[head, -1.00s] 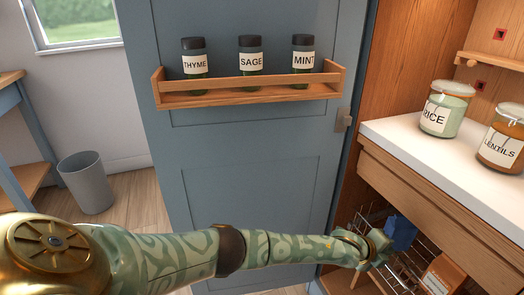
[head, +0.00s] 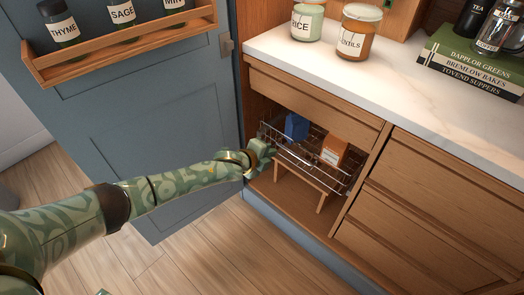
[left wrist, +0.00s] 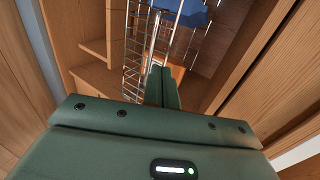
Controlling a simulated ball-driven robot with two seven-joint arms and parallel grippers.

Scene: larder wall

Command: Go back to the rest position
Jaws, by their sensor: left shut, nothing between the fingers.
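My left arm reaches in from the left in the head view. Its green gripper (head: 264,153) is at the left front end of a wire basket (head: 322,172) in the open cupboard bay. In the left wrist view the two green fingers (left wrist: 162,87) lie together, shut and empty, pointing toward the wire bars (left wrist: 133,50). Whether the fingertips touch the wire cannot be told.
The basket holds a blue box (head: 296,126) and an orange box (head: 334,149). A blue door (head: 150,130) with a spice rack (head: 130,45) stands open at left. The white counter (head: 400,90) overhangs the bay; drawers (head: 420,200) adjoin it. Floor in front is clear.

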